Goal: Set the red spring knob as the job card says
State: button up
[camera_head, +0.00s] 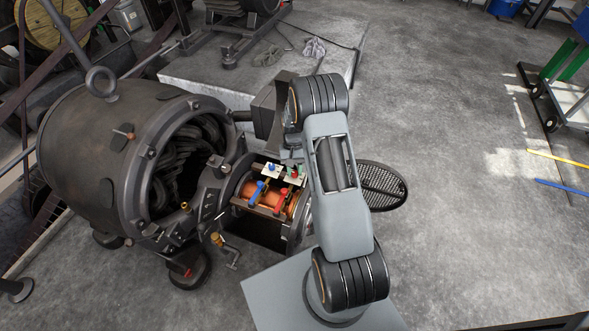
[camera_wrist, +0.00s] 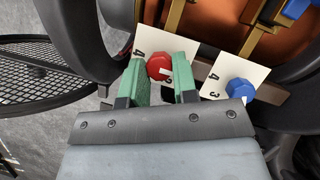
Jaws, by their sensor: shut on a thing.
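A pale pointer mark shows on the knob's lower right, towards the 2. My gripper (camera_wrist: 161,77) has its green fingers shut on the knob, one on either side. A blue knob (camera_wrist: 240,90) stands to the right on its own card (camera_wrist: 218,82), with 4 and 3 visible. No readable job card shows.
The dark dynamo housing (camera_head: 110,150) is left, and a round mesh cover (camera_head: 383,186) is right. Open floor lies further right.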

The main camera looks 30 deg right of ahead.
dwell(0.4)
jog(key=o, duration=0.9)
jog(key=shift+o, duration=0.2)
jog(key=p+v, duration=0.2)
jog(key=v, duration=1.2)
jog(key=shift+p, duration=0.4)
jog(key=shift+f, duration=0.1)
jog(key=s+a+r+n+t+p, duration=0.1)
jog(key=s+a+r+p, duration=0.3)
jog(key=r, duration=0.8)
jog(key=s+a+r+n+t+h+p, duration=0.1)
jog(key=s+a+r+n+t+p, duration=0.1)
jog(key=s+r+p, duration=0.7)
jog(key=s+a+r+n+t+p, duration=0.1)
jog(key=s+a+r+t+p, duration=0.3)
jog(key=s+r, duration=0.4)
notch_tip(320, 180, up, 8)
jog(key=a+p, duration=0.1)
jog(key=p, duration=0.1)
jog(key=shift+s+a+f+t+h+p, duration=0.15)
jog(key=shift+s+a+t+h+p, duration=0.15)
jog(key=shift+s+a+t+p, duration=0.1)
